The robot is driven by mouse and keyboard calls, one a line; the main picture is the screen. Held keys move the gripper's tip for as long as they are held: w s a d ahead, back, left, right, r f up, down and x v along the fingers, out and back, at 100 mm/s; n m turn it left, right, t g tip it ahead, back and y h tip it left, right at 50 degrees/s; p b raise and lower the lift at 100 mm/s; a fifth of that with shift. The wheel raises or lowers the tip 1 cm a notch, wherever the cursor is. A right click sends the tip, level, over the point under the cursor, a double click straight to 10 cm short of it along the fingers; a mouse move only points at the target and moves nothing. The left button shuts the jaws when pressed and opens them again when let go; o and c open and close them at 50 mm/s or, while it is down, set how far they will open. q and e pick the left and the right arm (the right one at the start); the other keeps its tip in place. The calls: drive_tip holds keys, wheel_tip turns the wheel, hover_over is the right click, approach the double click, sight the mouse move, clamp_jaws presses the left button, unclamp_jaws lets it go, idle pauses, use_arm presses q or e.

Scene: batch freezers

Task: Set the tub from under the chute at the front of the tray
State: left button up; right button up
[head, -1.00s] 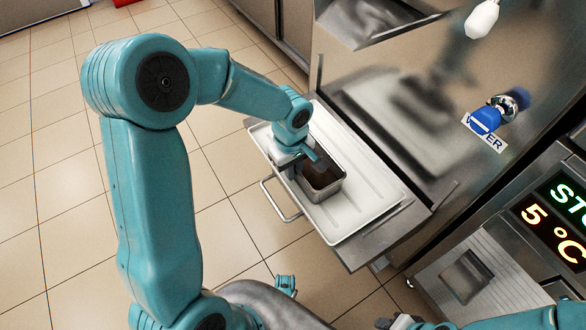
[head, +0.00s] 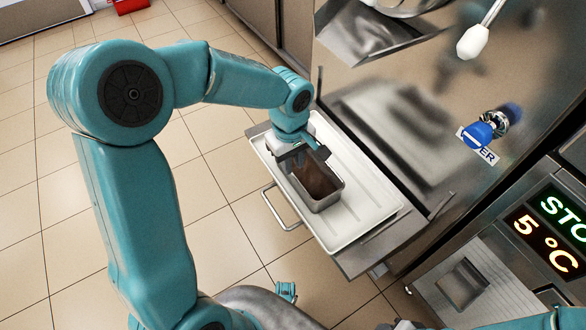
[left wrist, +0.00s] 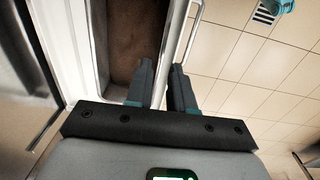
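The tub (head: 326,203) is a metal pan with a brown filling. It rests upright on the white tray (head: 352,226), towards the side with the metal handle, and its brown inside also shows in the left wrist view (left wrist: 125,35). My left gripper (head: 303,156) is at the tub's far-left end, just above its rim. In the left wrist view the two dark fingers (left wrist: 160,75) stand a little apart, one on each side of the tub's wall, with a narrow gap showing. My right gripper is not clearly visible; only part of that arm shows at the lower right.
The metal chute (head: 375,38) is at the top, on the freezer front. The tray's right part is bare. A bar handle (head: 272,208) is at the tray's left side.

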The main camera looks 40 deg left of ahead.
use_arm(q)
wheel_tip(320, 180, up, 4)
drive_tip(key=shift+s+r+p, duration=0.1)
drive_tip(key=shift+r+p, duration=0.1)
drive_tip(key=shift+p, duration=0.2)
idle(0.4)
